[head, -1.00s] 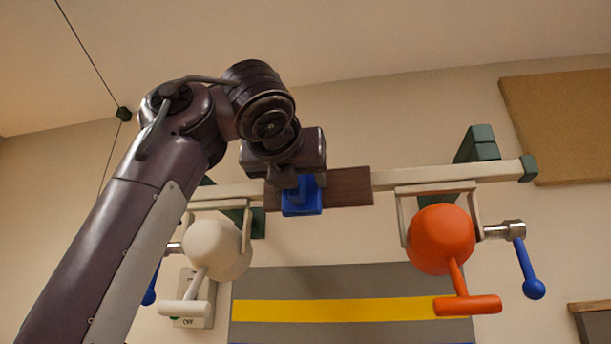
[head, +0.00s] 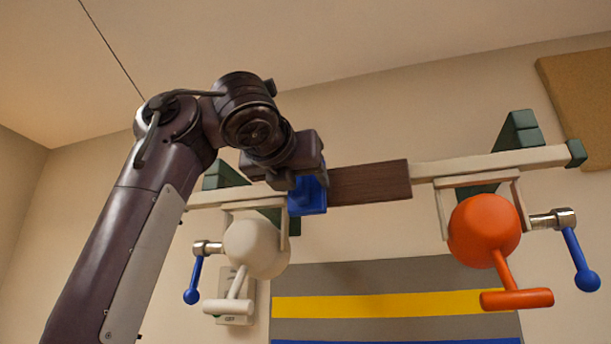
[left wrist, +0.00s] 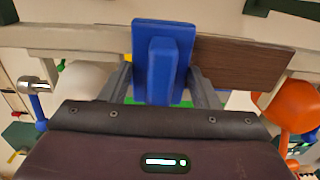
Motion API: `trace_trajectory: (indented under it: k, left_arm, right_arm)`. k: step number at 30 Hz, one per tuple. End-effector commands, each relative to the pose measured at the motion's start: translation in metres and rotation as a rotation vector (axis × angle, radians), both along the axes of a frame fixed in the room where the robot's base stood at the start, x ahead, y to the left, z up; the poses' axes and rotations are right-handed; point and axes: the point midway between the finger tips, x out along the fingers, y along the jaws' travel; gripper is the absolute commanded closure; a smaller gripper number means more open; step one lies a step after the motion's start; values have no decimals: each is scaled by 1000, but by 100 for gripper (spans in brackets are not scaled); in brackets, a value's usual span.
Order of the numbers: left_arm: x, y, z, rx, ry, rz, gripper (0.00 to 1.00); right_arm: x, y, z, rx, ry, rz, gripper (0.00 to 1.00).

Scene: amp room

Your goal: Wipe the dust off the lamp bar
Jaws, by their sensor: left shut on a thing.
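The lamp bar (head: 450,168) is a long cream beam across the head view, also in the left wrist view (left wrist: 85,38). A dark brown patch (head: 370,182) covers part of its front, right of centre in the left wrist view (left wrist: 240,60). My left gripper (head: 297,182) is shut on a blue pad (head: 308,200), in front of the bar at the brown patch's left end. In the left wrist view the blue pad (left wrist: 162,60) stands between the fingers; it hides the bar behind it. Whether it touches the bar, I cannot tell. My right gripper is not in view.
A white round lamp (head: 256,248) and an orange one (head: 484,230) hang below the bar, each with a side lever with a blue knob. Green brackets (head: 518,130) stand behind the bar. A grey panel with a yellow stripe (head: 390,305) is on the wall below.

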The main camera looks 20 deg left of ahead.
Motion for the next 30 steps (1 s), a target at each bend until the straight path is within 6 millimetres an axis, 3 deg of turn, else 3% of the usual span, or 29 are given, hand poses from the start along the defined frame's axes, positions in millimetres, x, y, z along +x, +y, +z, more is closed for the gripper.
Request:
trace_trajectory:
  k: [5,21,30]
  left_arm:
    - [-3,0,-1,-1,1,0,69]
    - [-55,1,-2,0,0,0,69]
    - [-60,2,0,-1,0,0,69]
  right_arm:
    - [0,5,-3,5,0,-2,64]
    - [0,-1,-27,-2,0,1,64]
    - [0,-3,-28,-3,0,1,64]
